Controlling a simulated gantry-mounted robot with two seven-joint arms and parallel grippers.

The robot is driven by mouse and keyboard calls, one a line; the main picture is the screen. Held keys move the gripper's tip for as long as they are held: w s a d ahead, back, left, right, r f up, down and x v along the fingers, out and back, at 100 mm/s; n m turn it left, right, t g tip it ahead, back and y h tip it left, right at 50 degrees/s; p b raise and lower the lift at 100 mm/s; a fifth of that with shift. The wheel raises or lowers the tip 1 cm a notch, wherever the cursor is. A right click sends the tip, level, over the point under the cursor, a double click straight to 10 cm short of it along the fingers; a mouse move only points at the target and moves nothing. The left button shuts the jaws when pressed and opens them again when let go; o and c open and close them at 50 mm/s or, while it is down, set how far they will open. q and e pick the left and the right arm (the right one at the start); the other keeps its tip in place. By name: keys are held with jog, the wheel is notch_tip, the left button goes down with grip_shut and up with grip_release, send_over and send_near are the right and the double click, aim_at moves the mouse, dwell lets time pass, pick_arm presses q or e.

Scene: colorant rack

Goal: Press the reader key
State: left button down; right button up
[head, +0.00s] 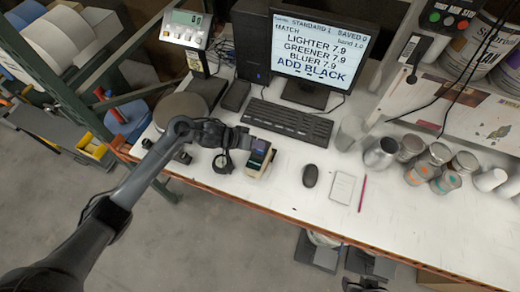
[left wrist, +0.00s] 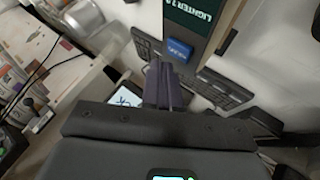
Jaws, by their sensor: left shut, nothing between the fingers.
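The reader (head: 258,160) is a small light-coloured handheld device with a dark screen, lying on the white bench left of the mouse. In the left wrist view its screen shows green text reading LIGHTER, and its blue key (left wrist: 179,49) sits below the screen. My left gripper (head: 243,138) is over the bench beside the reader's upper end. Its fingers (left wrist: 164,72) are shut and empty, and their tips appear just below the blue key in the wrist view. I cannot tell whether they touch it. My right gripper is not clearly in view.
The monitor (head: 322,50) reads ADD BLACK. A keyboard (head: 288,121), a mouse (head: 310,175), a white card (head: 342,187) and a red pencil (head: 362,192) lie nearby. Several cans (head: 411,147) stand at the right. A scale (head: 180,108) stands at the left.

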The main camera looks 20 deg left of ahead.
pick_arm(q)
jog(key=shift+f, duration=0.3)
jog(key=shift+f, duration=0.2)
dwell(0.7)
jog(key=shift+f, duration=0.3)
jog(key=shift+r+p, duration=0.15)
jog(key=shift+p, duration=0.3)
jog(key=shift+r+p, duration=0.45)
jog(key=shift+p, duration=0.2)
jog(key=shift+r+p, duration=0.2)
jog(key=shift+p, duration=0.15)
